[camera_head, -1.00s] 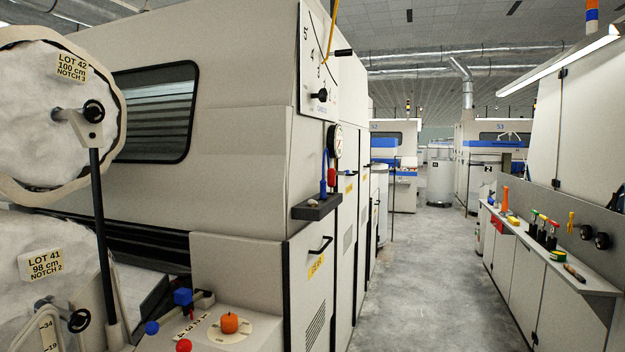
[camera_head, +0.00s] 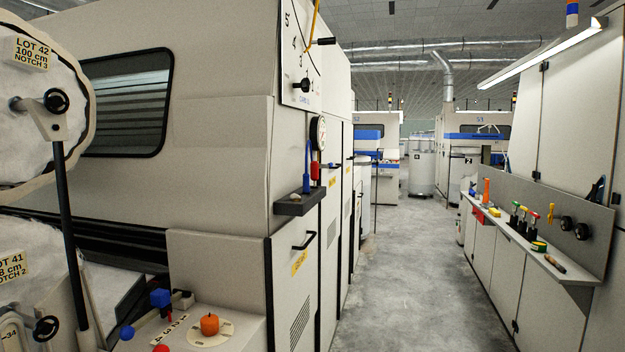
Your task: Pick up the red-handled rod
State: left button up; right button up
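Several upright tools with dark bodies and coloured tops stand on the long bench at the right; one has a red top (camera_head: 535,215), beside ones with green and yellow-orange tops. Neither of my grippers is in view.
The bench (camera_head: 520,244) also holds an orange cone (camera_head: 486,191), a green-and-yellow roll (camera_head: 539,246) and a wooden-handled tool (camera_head: 555,263). The large machine (camera_head: 220,150) fills the left. The grey floor aisle (camera_head: 420,270) between them is clear.

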aim_at(314, 165)
jog(key=z, duration=1.3)
jog(key=i+l+z, duration=0.2)
jog(key=i, duration=0.6)
jog(key=i+j+u, duration=0.1)
jog(key=i+u, duration=0.3)
jog(key=i, duration=0.15)
jog(key=i+l+u, duration=0.1)
jog(key=i+u, duration=0.45)
jog(key=i, duration=1.2)
jog(key=i+u, duration=0.1)
jog(key=i, duration=1.3)
jog(key=i+u, duration=0.1)
jog(key=u, duration=0.3)
jog(key=i+l+u, duration=0.1)
jog(key=u, duration=0.25)
jog(key=i+u, duration=0.15)
jog(key=u, duration=0.25)
